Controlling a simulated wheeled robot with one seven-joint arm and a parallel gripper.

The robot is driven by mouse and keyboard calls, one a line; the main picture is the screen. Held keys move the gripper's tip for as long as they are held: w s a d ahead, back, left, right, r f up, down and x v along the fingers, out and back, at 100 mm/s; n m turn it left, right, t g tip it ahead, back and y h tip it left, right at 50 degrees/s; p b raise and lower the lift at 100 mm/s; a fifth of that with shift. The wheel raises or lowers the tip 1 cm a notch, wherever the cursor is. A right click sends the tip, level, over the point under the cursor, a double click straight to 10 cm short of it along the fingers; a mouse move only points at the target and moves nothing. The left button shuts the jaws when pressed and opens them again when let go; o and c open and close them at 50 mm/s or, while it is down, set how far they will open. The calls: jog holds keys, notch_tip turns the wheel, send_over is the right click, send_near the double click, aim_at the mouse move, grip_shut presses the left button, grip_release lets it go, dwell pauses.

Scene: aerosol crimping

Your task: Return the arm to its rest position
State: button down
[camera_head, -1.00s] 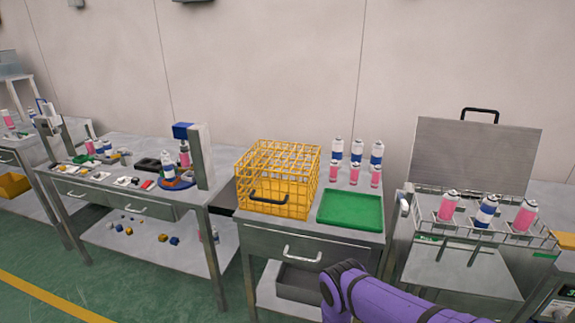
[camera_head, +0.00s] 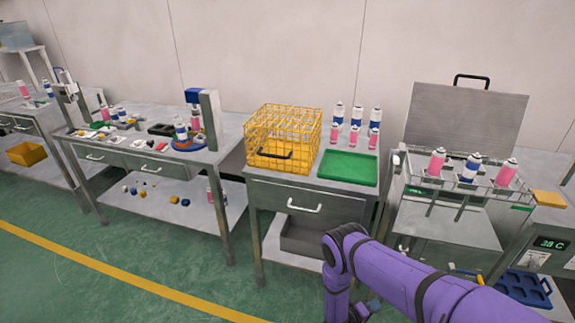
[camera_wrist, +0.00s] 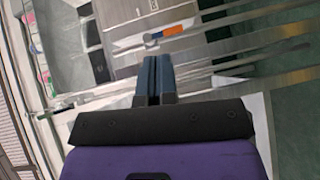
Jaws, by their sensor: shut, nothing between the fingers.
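My gripper (camera_wrist: 153,68) shows in the wrist view with its two dark blue fingers together and nothing between them. It points at a blurred grey metal surface with an orange and white piece (camera_wrist: 168,33) on it. My purple arm (camera_head: 410,278) comes in from the bottom right of the head view, bent at the elbow in front of the benches.
A yellow wire crate (camera_head: 283,137) and a green tray (camera_head: 347,167) stand on the middle bench, with several cans behind. Right is an open bath with a wire rack holding cans (camera_head: 469,169). Left is a crimping bench (camera_head: 130,157). The green floor (camera_head: 110,265) in front is clear.

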jog(key=w+r+m+g, duration=0.15)
jog(key=w+r, duration=0.25)
jog(key=r, duration=0.4)
jog(key=w+a+r+m+g, duration=0.1)
jog(key=w+r+g, duration=0.25)
jog(key=r, duration=0.45)
jog(key=w+r+m+g, duration=0.1)
jog(key=w+r, duration=0.3)
jog(key=r, duration=0.5)
notch_tip(320, 180, up, 27)
jog(key=s+d+m+g+y, duration=0.1)
jog(key=m+g+y, duration=0.2)
jog(key=g+y, duration=0.1)
jog(key=s+d+r+t+y, duration=0.1)
jog(key=s+r+y, duration=0.2)
jog(key=s+r, duration=0.6)
jog(key=s+r+t+y, duration=0.1)
jog(key=s+r+y, duration=0.35)
jog(key=r, duration=0.75)
jog(key=s+a+r+n+t+y, duration=0.1)
jog(key=s+r, duration=0.3)
jog(key=s, duration=0.7)
jog(key=s+a+r+n+t+y, duration=0.1)
jog(key=s+r+t, duration=0.3)
jog(key=s, duration=0.7)
jog(key=shift+s+a+t+y, duration=0.15)
jog(key=shift+a+t+y, duration=0.25)
jog(key=shift+y, duration=0.45)
